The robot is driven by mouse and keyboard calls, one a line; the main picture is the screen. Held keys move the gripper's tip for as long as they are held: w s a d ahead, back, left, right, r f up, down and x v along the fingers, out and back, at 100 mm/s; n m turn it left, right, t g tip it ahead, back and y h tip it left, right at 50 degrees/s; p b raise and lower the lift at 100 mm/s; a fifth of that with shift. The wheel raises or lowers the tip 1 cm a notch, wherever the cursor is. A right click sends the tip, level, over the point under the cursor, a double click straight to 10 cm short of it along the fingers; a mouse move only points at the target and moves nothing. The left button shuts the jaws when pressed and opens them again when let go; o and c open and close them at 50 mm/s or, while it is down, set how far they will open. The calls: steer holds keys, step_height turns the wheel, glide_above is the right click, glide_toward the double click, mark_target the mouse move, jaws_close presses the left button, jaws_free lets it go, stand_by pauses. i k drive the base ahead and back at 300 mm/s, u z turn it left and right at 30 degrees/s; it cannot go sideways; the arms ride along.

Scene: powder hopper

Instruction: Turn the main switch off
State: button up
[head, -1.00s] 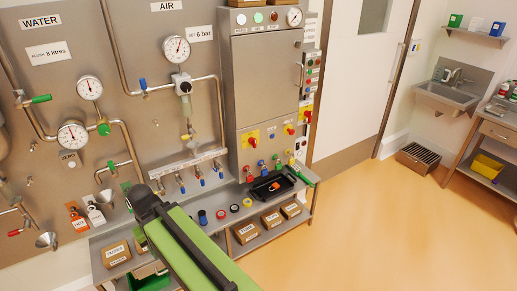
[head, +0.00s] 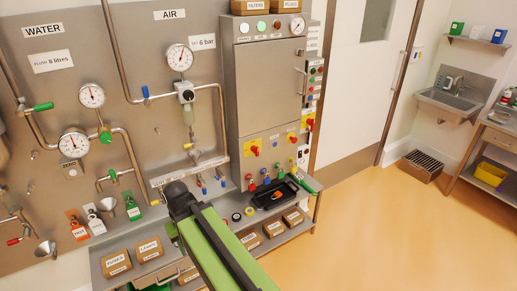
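Red-on-yellow rotary switches sit on the steel cabinet (head: 268,90). One red-and-yellow switch (head: 255,150) is at the left of the lower front, and another red-and-yellow switch (head: 290,138) is to its right. A third red-and-yellow switch (head: 310,122) is on the right side panel, below several small buttons. The labels are too small to read, so I cannot tell which is the main switch, nor how the knobs are turned. My green and black arm rises from the bottom centre, left of the cabinet's lower front. My gripper's fingers do not show.
A bench shelf (head: 305,210) runs under the cabinet, with a black tray (head: 268,200) and several coloured plug-like parts. Labelled boxes (head: 117,262) stand below. Gauges and pipes cover the wall panel on the left. The orange floor (head: 390,235) is clear on the right.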

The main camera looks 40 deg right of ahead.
mark_target(254, 149)
steer(key=i, duration=0.95)
